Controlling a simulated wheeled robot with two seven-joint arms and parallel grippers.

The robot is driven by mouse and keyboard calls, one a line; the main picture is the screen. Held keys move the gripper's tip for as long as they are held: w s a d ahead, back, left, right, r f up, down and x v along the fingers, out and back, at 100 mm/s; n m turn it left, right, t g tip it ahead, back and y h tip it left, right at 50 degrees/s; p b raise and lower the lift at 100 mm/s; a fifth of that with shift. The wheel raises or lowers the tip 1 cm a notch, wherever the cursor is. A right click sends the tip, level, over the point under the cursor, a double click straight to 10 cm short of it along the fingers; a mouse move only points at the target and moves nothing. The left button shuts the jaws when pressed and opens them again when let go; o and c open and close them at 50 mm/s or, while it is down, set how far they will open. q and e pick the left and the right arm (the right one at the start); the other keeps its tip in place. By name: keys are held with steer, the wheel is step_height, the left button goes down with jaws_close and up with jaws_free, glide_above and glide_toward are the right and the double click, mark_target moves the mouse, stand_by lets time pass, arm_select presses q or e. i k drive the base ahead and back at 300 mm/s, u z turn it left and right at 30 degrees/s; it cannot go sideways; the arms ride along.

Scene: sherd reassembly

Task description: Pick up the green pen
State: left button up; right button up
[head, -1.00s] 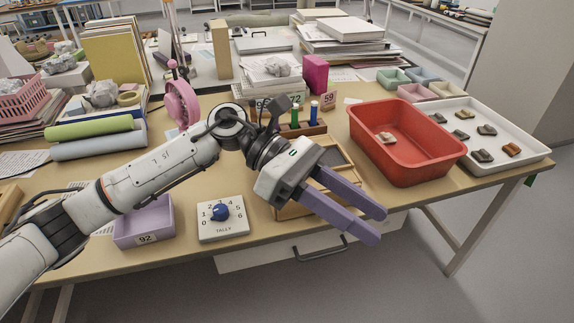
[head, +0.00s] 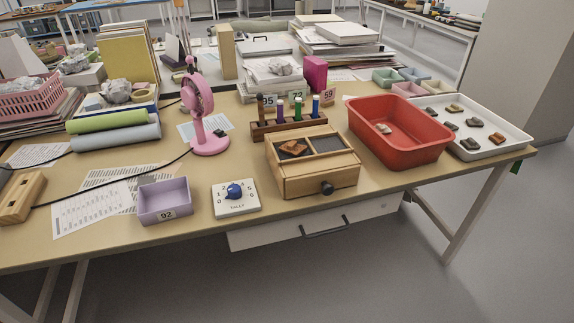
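The green pen (head: 298,110) stands upright in a dark wooden rack (head: 288,128) near the middle of the table. A purple pen (head: 280,110) stands to its left and a blue pen (head: 316,106) to its right. A brown pen (head: 261,107) stands at the rack's left end. The lower part of the green pen is hidden in the rack. Neither of my grippers shows in the head view.
A wooden box (head: 318,180) with a knob and a sherd on top stands in front of the rack. A pink fan (head: 207,120) stands left of it, and a red tub (head: 398,140) right.

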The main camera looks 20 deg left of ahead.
mark_target(299, 100)
steer(key=u, duration=0.05)
steer(key=k, duration=0.15)
steer(key=z, duration=1.3)
steer(key=i, duration=1)
steer(key=u, duration=2.4)
steer(key=i, duration=0.5)
steer(key=z, duration=0.3)
